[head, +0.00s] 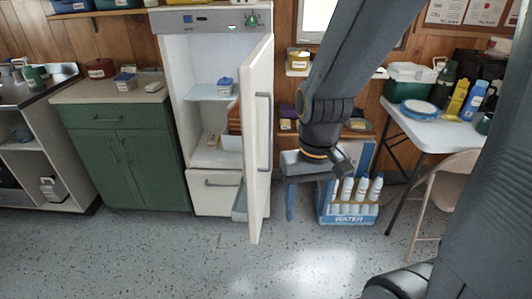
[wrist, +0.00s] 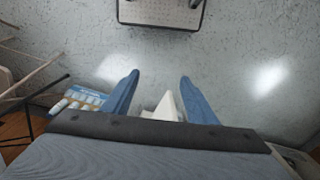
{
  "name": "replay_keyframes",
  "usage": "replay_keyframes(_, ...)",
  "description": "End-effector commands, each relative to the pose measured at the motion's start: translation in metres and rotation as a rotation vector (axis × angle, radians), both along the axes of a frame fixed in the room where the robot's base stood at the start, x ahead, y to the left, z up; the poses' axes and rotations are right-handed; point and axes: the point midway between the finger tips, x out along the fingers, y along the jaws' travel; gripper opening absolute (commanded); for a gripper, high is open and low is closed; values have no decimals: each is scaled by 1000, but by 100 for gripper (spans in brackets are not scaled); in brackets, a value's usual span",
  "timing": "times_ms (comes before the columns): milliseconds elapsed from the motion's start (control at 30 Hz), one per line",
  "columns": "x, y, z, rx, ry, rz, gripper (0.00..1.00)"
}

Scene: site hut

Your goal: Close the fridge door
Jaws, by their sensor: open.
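The white fridge (head: 176,75) stands against the wall in the head view. Its door (head: 257,95) stands wide open toward me, seen nearly edge-on, with a long grey handle (head: 263,130) on its right-hand face. My gripper (head: 291,217) is just right of the door, pointing down with blue fingers, apart from the handle. In the wrist view my gripper (wrist: 158,78) is open, its two fingers spread. A white wedge, apparently part of the door (wrist: 168,108), shows between the fingers, but I cannot tell its depth. The gripper's underside contact is not visible.
A green cabinet (head: 125,150) stands left of the fridge. Right of my gripper, a blue water-bottle crate (head: 345,219) sits on the floor, near a folding table (head: 430,124) and chair (head: 440,190). A lower drawer (head: 215,200) shows beneath the fridge opening. The front floor is clear.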

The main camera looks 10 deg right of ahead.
Motion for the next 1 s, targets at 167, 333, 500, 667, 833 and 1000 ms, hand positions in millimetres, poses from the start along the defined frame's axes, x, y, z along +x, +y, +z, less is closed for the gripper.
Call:
replay_keyframes(167,8,-3,-27,94,163,-235,22)
replay_keyframes(333,26,3,-53,260,374,-539,0)
replay_keyframes(500,61,7,-74,465,564,-815,0)
replay_keyframes(667,106,-1,-91,697,723,-1045,0)
replay_keyframes(833,159,-30,-108,986,860,-1247,0)
replay_keyframes(1000,202,-74,-122,1263,943,-1375,0)
